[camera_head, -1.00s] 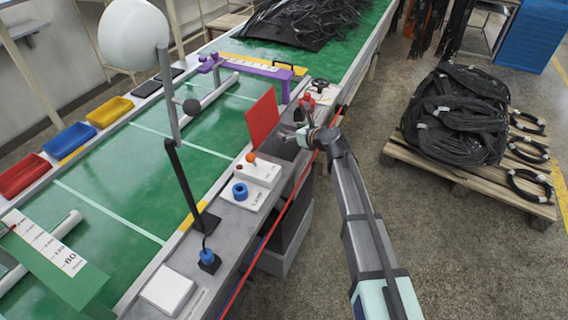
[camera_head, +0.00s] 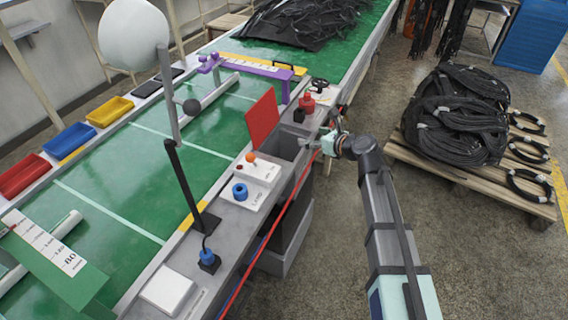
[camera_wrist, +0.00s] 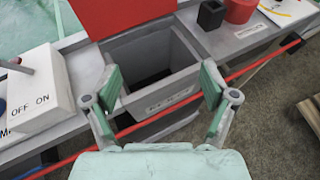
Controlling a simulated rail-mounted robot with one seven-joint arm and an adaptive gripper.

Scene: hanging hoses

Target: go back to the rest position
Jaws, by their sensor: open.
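My gripper (camera_wrist: 160,90) is open, with nothing between its fingers in the wrist view. In the head view my gripper (camera_head: 326,143) is just off the right edge of the bench, beside the grey bin (camera_head: 290,146) with the upright red panel (camera_head: 262,118). In the wrist view the open grey bin (camera_wrist: 188,68) lies beyond the fingertips, and its inside looks dark and empty. A red cord (camera_wrist: 260,62) runs along the bench edge and passes behind the fingers.
A white switch box (camera_wrist: 38,92) stands left of the bin. A red object (camera_head: 307,102) and a small black block (camera_wrist: 211,14) stand on the other side. A pallet of coiled black hoses (camera_head: 458,115) lies at the right. The floor between bench and pallet is clear.

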